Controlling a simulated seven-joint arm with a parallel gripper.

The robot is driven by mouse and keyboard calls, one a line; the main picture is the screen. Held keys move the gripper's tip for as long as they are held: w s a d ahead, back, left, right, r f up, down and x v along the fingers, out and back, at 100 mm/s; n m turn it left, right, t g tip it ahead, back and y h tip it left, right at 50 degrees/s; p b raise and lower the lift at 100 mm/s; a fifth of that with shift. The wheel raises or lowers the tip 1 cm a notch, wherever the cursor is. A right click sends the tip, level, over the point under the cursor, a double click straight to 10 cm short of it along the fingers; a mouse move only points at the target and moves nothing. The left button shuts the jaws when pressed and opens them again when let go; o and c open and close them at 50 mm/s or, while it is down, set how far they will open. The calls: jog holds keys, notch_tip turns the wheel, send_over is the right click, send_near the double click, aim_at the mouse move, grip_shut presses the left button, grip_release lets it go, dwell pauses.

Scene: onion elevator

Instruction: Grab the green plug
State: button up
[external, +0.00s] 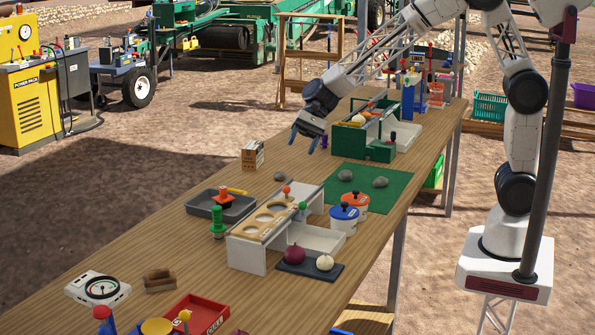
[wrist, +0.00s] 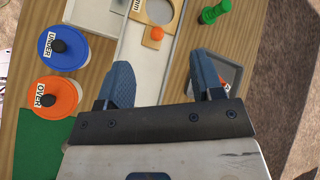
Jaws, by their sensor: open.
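The green plug (external: 217,222) stands upright on the wooden table, left of the white sizing stand, in the external view. It also shows near the top right of the wrist view (wrist: 215,12), beyond my fingertips and to their right. My gripper (external: 309,142) is above the table, behind the stand and well apart from the plug. In the wrist view my gripper (wrist: 163,75) has its two blue fingers spread, with nothing between them. A second green knob (external: 302,207) stands at the right end of the sizing stand.
The sizing stand (external: 248,259) with round holes and an orange knob is beside the plug. A dark tray (external: 237,212) with an orange-handled item lies just behind it. Blue-lidded (external: 344,212) and orange-lidded (external: 355,199) pots stand to the right. Bare table lies left of the plug.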

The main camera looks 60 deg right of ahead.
jog(key=w+a+f+m+y, duration=0.2)
jog(key=w+a+f+m, duration=0.2)
jog(key=w+a+f, duration=0.45)
jog(key=m+t+y, duration=0.2)
jog(key=m, duration=0.3)
send_near(218, 225)
jog(key=shift+w+a+f, duration=0.4)
jog(key=shift+w+a, duration=0.15)
jog(key=shift+a, duration=0.1)
jog(key=shift+h, duration=0.3)
jog(key=shift+x, duration=1.25)
jog(key=shift+x, duration=2.65)
jog(key=shift+d+f, duration=0.1)
jog(key=shift+f, duration=0.1)
